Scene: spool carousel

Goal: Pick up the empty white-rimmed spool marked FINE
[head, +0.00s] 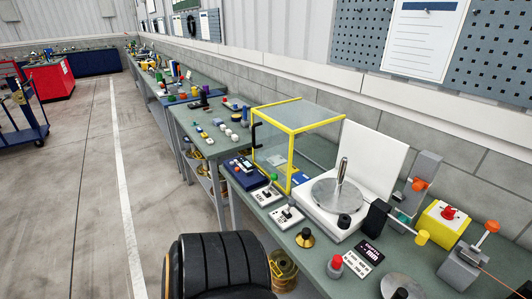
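I cannot make out a white-rimmed spool marked FINE in the head view. Yellow-brown spool-like items (284,270) sit low beside the bench leg, partly hidden by a large black ribbed drum. Their rims and any marking are too small to read. Neither of my grippers is in view.
The black ribbed, tyre-like drum (222,262) fills the bottom centre. The long bench (318,262) carries a white turntable unit (325,212), a yellow-framed clear box (291,150), a yellow box with a red button (446,222) and small controls. The floor (70,200) at left is open.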

